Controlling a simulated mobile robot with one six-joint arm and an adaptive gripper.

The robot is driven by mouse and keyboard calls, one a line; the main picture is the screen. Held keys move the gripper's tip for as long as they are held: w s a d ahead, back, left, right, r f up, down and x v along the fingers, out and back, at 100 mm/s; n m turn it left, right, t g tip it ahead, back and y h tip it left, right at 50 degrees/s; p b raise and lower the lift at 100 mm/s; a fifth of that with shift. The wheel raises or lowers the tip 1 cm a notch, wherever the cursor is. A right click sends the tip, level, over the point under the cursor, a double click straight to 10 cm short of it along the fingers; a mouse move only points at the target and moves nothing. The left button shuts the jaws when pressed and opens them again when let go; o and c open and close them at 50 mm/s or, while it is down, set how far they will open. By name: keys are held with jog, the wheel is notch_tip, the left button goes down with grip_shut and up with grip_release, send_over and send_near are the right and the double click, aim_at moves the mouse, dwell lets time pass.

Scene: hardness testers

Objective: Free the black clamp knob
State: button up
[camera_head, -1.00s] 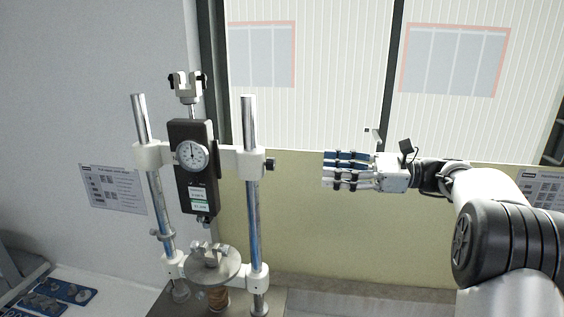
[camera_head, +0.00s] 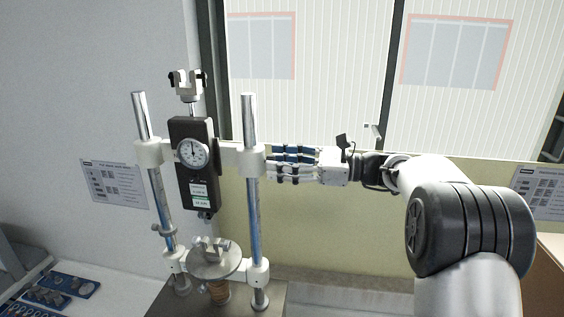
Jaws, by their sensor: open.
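The hardness tester stands on the left, with a dial gauge (camera_head: 193,152) on a black body between two chrome columns. A white collar (camera_head: 250,160) clamps its crossbar to the right column (camera_head: 249,120). The black clamp knob on the right side of this collar cannot be made out now; the fingers cover its place. My gripper (camera_head: 272,163) is open, level with the collar and pointing left, with its fingertips right beside it. I cannot tell whether the fingers touch the knob or surround it.
A round metal table (camera_head: 215,262) with a small fixture sits low between the columns. A white fork-like head (camera_head: 187,84) tops the tester. Blue trays of small parts (camera_head: 62,285) lie at the lower left. A panelled window is behind my arm.

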grip_shut()
dwell(0.4)
jog(key=shift+n+b, duration=0.3)
jog(key=n+b, duration=2)
jog(key=n, duration=1.3)
jog(key=shift+n, duration=0.4)
